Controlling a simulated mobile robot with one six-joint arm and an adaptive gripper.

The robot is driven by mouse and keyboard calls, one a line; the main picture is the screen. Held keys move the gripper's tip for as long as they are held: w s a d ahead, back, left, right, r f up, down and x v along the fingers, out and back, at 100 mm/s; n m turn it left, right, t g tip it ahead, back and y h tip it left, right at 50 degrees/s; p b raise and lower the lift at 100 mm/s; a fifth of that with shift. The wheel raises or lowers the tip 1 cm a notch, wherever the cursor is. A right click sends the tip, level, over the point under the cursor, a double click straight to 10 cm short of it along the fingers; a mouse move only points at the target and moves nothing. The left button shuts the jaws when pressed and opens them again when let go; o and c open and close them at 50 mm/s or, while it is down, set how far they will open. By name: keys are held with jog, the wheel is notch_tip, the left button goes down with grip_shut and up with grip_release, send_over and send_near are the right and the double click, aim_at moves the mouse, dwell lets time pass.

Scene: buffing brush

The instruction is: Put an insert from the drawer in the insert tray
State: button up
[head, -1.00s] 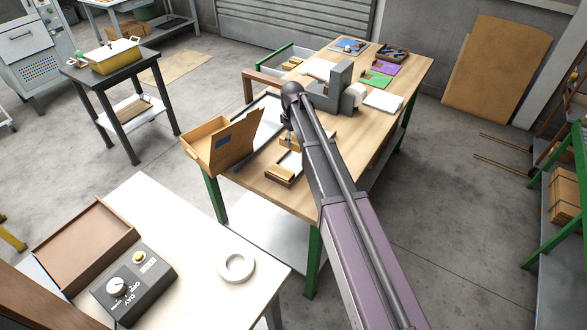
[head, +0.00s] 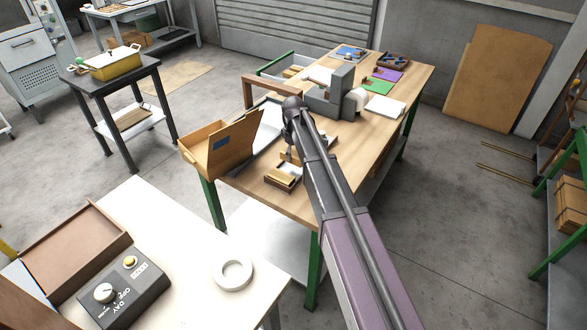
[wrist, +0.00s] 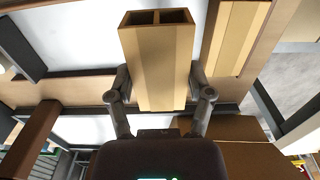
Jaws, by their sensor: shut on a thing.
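My gripper (wrist: 160,98) is shut on a pale wooden insert (wrist: 158,60), gripped by its two sides. The insert's far end shows two dark openings side by side. In the head view my gripper (head: 289,152) and the held insert are small and partly behind my arm, close above the insert tray (head: 270,180). The brown-rimmed tray holds another pale insert (head: 284,177); that insert also shows in the wrist view (wrist: 232,40), right of the held one. Whether the held insert touches the tray, I cannot tell. An open drawer (head: 262,72) at the table's far left contains a pale piece (head: 292,71).
A grey fixture (head: 335,95) stands behind my gripper. The right front tabletop is partly hidden by my arm.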

aim_at(293, 170)
jog(key=shift+f+b, duration=0.3)
jog(key=shift+f, duration=0.25)
jog(key=shift+f, duration=0.1)
jog(key=shift+f+b, duration=1.75)
jog(key=shift+b, duration=0.1)
jog(key=shift+f, duration=0.2)
jog(key=o, duration=0.9)
jog(key=shift+r, duration=0.15)
notch_tip(293, 170, up, 12)
jog(key=p, duration=1.2)
jog(key=shift+r, duration=0.1)
